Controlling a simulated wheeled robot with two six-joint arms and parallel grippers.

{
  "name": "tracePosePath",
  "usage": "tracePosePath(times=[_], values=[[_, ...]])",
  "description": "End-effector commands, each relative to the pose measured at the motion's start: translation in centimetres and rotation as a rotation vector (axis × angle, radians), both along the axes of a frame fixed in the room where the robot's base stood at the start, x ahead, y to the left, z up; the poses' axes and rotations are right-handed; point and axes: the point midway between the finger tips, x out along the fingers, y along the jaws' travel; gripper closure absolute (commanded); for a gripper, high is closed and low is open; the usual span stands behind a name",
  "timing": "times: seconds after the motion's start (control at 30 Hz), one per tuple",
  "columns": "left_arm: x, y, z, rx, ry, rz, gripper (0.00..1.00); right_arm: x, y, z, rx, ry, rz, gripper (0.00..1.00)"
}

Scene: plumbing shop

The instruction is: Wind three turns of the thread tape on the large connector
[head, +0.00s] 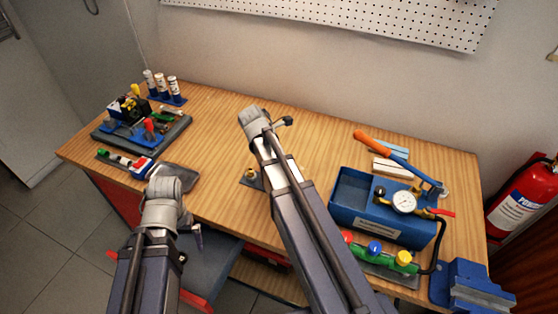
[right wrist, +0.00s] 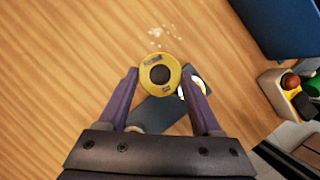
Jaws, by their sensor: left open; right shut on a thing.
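In the right wrist view a yellow round spool of thread tape (right wrist: 160,74) with a dark centre sits between the fingertips of my right gripper (right wrist: 160,80), which is shut on it. Below it is a dark plate (right wrist: 158,110). A brass-and-white round part (right wrist: 189,87), possibly the large connector, shows beside the spool, partly hidden by the right finger. In the head view a brass fitting (head: 251,174) stands on the plate left of my right forearm, which hides the right gripper. My left gripper (head: 198,238) is open and empty near the table's front edge, apart from the fittings.
A blue test pump with gauge (head: 385,208) stands on the right, with coloured valves (head: 375,250) before it and a blue vise (head: 472,287) at the corner. A tool tray (head: 165,139) stands far left. White flecks (right wrist: 165,33) lie on the wood. The table's back middle is mostly clear.

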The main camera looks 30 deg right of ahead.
Motion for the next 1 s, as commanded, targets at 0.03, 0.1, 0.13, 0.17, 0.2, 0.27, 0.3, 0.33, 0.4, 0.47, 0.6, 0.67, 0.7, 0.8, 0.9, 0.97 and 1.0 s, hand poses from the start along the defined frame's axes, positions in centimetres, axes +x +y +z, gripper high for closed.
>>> tracePosePath(times=[0.03,0.1,0.13,0.17,0.2,0.27,0.3,0.33,0.4,0.47,0.6,0.67,0.7,0.8,0.9,0.97,1.0], values=[[0.0,0.0,0.0,0.0,0.0,0.0,0.0,-0.4,-0.5,0.0,0.0,0.0,-0.002,0.86],[0.0,0.0,0.0,0.0,0.0,0.0,0.0,-0.8,-1.1,0.0,0.0,0.0,-0.002,0.86],[0.0,0.0,0.0,0.0,0.0,0.0,0.0,-0.9,-1.3,0.0,0.0,0.0,-0.002,0.86],[0.0,0.0,0.0,0.0,0.0,0.0,0.0,-1.0,-1.5,0.0,0.0,0.0,-0.002,0.86],[0.0,0.0,0.0,0.0,0.0,0.0,0.0,-1.2,-1.8,0.0,0.0,0.0,-0.002,0.86],[0.0,0.0,0.0,0.0,0.0,0.0,0.0,-1.2,-2.0,0.0,0.0,0.001,-0.001,0.86],[0.0,0.0,0.0,0.0,0.0,0.0,0.0,-1.2,-2.0,0.0,0.0,0.001,0.0,0.86],[0.0,0.0,0.0,0.0,0.0,0.0,0.0,-1.2,-2.0,0.0,0.0,0.001,0.0,0.86],[0.0,0.0,0.0,0.0,0.0,0.0,0.0,-1.2,-2.0,0.0,0.0,0.001,0.0,0.86],[0.0,0.0,0.0,0.0,0.0,0.0,0.0,-1.4,-2.1,0.0,0.0,0.001,0.0,0.86],[0.0,0.0,0.0,0.0,0.0,0.0,0.0,-2.2,-2.5,0.0,0.0,0.0,0.0,0.86],[0.0,0.0,0.0,0.0,0.0,0.0,0.0,-2.7,-2.7,0.0,0.0,0.0,-0.001,0.86],[0.0,0.0,0.0,0.0,0.0,0.0,0.0,-3.1,-2.9,0.0,0.0,-0.001,-0.002,0.86],[0.0,0.0,0.0,0.0,0.0,0.0,0.0,-3.8,-3.4,0.0,0.0,0.0,-0.001,0.86],[0.0,0.0,0.0,0.0,0.0,0.0,0.0,-4.0,-3.5,0.0,0.0,0.0,0.0,0.86],[0.0,0.0,0.0,0.0,0.0,0.0,0.0,-4.0,-3.5,0.0,0.0,0.0,0.001,0.86],[0.0,0.0,0.0,0.0,0.0,0.0,0.0,-4.0,-3.5,0.0,0.0,0.0,0.001,0.86]])
